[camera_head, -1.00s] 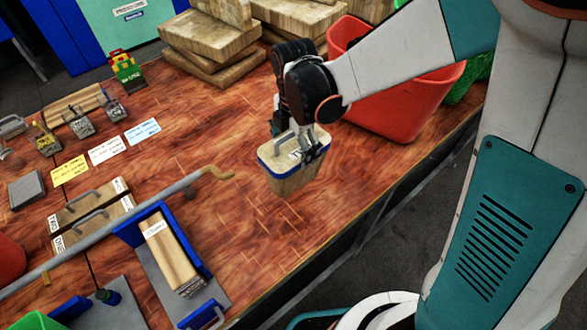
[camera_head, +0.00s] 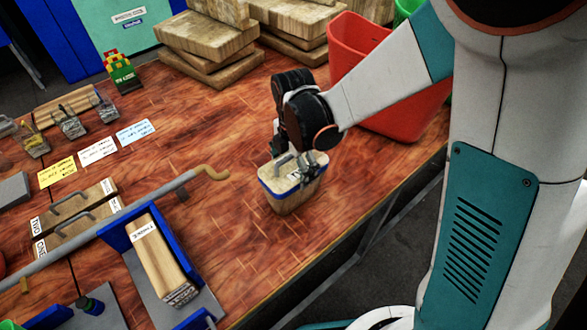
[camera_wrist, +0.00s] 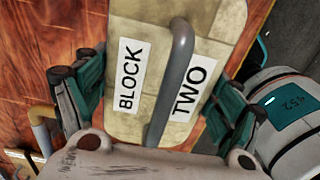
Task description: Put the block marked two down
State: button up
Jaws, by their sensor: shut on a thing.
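The block marked two (camera_head: 286,201) is a light wooden block with a blue band round its top edge and a grey handle. In the wrist view its top (camera_wrist: 140,45) shows the labels "BLOCK" and "TWO" on either side of the handle (camera_wrist: 172,85). My gripper (camera_head: 302,172) is shut on the block from above, its fingers at two sides in the wrist view (camera_wrist: 160,100). The block is upright, low over or on the wooden table (camera_head: 235,245). I cannot tell whether its underside touches the table.
A red bin (camera_head: 400,122) stands behind to the right, stacked wooden slabs (camera_head: 205,45) at the back. A grey bar (camera_head: 140,203) and a blue-edged tray (camera_head: 196,296) holding a wooden block (camera_head: 163,260) lie left. Bare table surrounds the held block; the table edge is to its right.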

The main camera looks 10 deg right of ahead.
jog(key=shift+f, duration=0.1)
jog(key=o, duration=2)
jog(key=shift+c, duration=0.2)
notch_tip(320, 180, up, 12)
jog(key=p, duration=0.3)
jog(key=shift+r, duration=0.2)
